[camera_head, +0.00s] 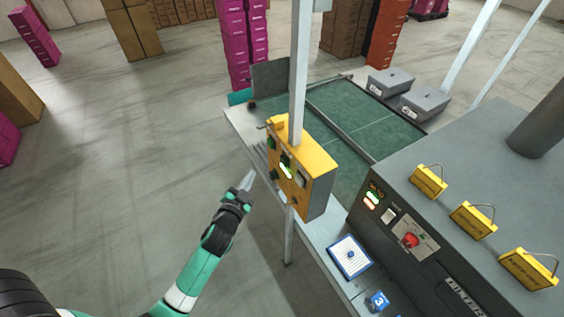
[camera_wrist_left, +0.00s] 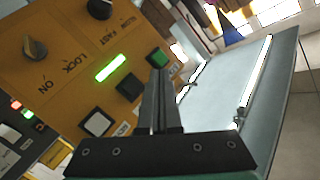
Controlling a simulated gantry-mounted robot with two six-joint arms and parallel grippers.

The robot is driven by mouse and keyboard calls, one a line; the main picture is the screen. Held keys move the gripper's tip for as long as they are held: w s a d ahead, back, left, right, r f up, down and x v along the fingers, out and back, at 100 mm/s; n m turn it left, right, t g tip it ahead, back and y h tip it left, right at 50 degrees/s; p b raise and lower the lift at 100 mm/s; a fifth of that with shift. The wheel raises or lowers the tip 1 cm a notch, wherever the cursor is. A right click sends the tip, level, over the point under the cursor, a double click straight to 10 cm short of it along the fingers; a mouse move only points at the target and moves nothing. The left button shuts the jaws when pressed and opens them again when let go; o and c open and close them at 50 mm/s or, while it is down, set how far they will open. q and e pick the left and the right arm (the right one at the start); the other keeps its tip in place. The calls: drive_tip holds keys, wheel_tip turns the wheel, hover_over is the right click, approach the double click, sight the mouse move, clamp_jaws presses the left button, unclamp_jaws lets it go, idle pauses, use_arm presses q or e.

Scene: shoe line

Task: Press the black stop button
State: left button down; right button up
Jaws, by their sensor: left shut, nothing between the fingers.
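A yellow control box (camera_head: 318,182) is mounted on a metal post, and its face fills the left of the left wrist view (camera_wrist_left: 70,75). On it, a black button (camera_wrist_left: 130,87) sits between a green button (camera_wrist_left: 157,57) and a white button (camera_wrist_left: 97,122). My left gripper (camera_head: 248,180) is shut and empty, left of the box in the head view, apart from it. In the left wrist view its closed fingertips (camera_wrist_left: 160,72) overlap the lower edge of the green button, just right of the black one. My right gripper is not in view.
The box also carries a lit green strip (camera_wrist_left: 111,67) and dark knobs (camera_wrist_left: 34,50). A grey machine (camera_head: 450,165) with yellow tags and a red knob (camera_head: 411,240) stands at right. A green-topped conveyor (camera_head: 365,115) lies behind. Open floor (camera_head: 130,150) is at left.

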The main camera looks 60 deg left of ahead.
sight(284, 161)
use_arm(q)
drive_tip(key=w+b, duration=0.4)
drive_tip(key=w, duration=0.4)
drive_tip(key=shift+w+d, duration=0.1)
drive_tip(key=shift+w, duration=0.1)
idle(1.8)
drive_tip(key=shift+w+b, duration=0.3)
drive_tip(key=shift+b, duration=0.05)
